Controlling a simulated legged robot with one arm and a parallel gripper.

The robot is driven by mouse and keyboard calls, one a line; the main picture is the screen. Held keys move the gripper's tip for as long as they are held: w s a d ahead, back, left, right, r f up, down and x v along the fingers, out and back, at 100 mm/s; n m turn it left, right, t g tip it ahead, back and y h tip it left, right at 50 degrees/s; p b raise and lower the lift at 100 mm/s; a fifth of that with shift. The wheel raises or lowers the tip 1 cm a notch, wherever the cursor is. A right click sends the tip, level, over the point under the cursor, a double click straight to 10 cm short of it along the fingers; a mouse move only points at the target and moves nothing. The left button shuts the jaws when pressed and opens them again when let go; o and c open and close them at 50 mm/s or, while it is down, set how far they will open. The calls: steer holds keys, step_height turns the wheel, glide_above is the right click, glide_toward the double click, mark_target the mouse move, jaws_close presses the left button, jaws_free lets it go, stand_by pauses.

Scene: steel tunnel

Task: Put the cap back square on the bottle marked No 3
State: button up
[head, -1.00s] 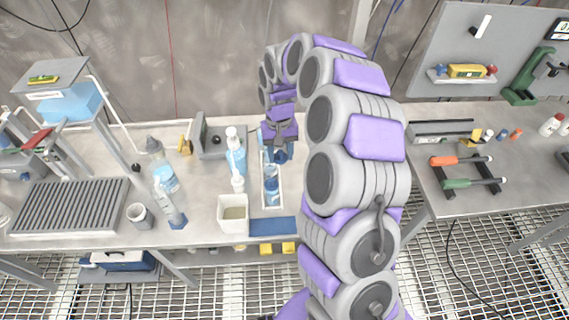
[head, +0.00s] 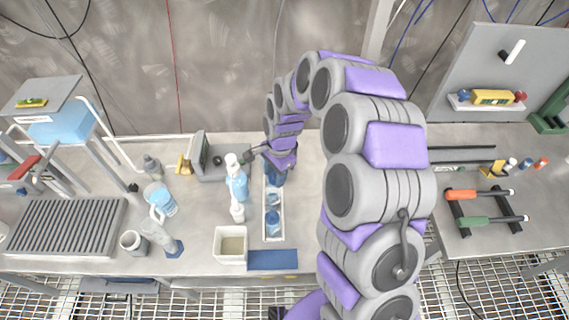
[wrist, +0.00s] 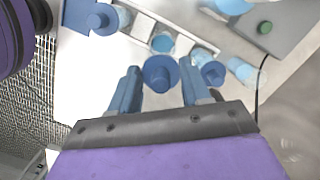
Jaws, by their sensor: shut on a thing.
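My gripper (wrist: 160,78) is shut on a round blue cap (wrist: 160,70), which shows between its two fingers in the wrist view. In the head view my gripper (head: 277,163) hangs over the back end of a narrow white tray (head: 284,225). A bottle with an open, light blue top (wrist: 162,42) stands in the tray, beyond the held cap and apart from it. Blue-capped bottles stand on either side of it, one (wrist: 103,20) to the left and one (wrist: 213,73) to the right. I cannot read any number on the bottles.
A white spray bottle (head: 236,180) and a square beige tub (head: 231,245) stand close left of the tray. A blue mat (head: 272,260) lies at the bench's front edge. A grey instrument (head: 207,160) stands behind. Bench right of the tray is partly hidden by my arm.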

mark_target(269, 179)
steer(key=shift+s+a+f+m, duration=0.15)
steer(key=shift+a+f+m, duration=0.05)
steer(key=shift+a+m, duration=0.2)
steer(key=shift+a+f+b, duration=0.35)
steer(key=shift+a+f, duration=0.2)
steer(key=shift+f, duration=0.1)
steer(key=shift+f+b, duration=0.3)
steer(key=shift+f, duration=0.35)
steer(key=shift+d+f+b, duration=0.3)
steer(key=shift+d+f, duration=0.15)
steer(key=shift+f, duration=0.1)
steer(key=shift+a, duration=0.35)
steer(key=shift+d+r, duration=0.1)
steer(key=shift+d, duration=0.35)
steer(key=shift+a+p, duration=0.2)
steer(key=shift+p, duration=0.1)
